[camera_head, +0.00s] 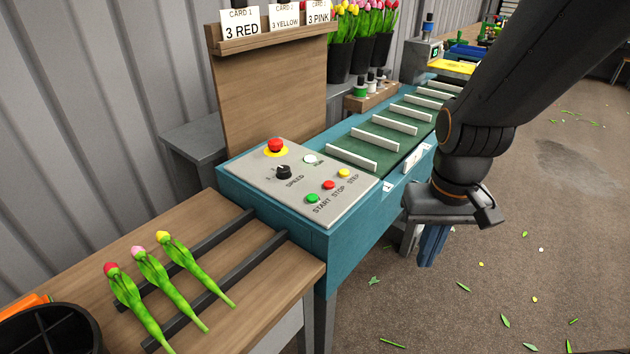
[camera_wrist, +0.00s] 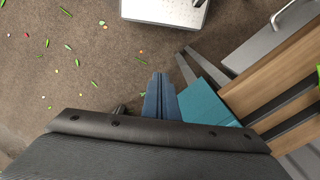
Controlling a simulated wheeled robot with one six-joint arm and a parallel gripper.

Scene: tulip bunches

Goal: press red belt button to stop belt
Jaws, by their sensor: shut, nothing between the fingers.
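The control panel (camera_head: 262,198) sits on the near end of the teal belt frame (camera_head: 290,228). On it, the red stop button (camera_head: 329,185) is between the green start button (camera_head: 312,198) and the yellow step button (camera_head: 344,173). A larger red mushroom button (camera_head: 276,146) on a yellow ring stands at the back, near the speed knob (camera_head: 283,172). My gripper (camera_head: 430,247) hangs right of the panel, beside the belt frame, pointing down, shut and empty. In the wrist view its blue fingers (camera_wrist: 159,98) are together, over the floor beside the teal frame (camera_wrist: 205,103).
The green belt (camera_head: 362,141) with white slats runs away from the panel. Red, pink and yellow tulips (camera_head: 160,285) lie across dark rails on the wooden table (camera_head: 240,300). A card board (camera_head: 265,90) stands behind the panel. The air above the panel is clear.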

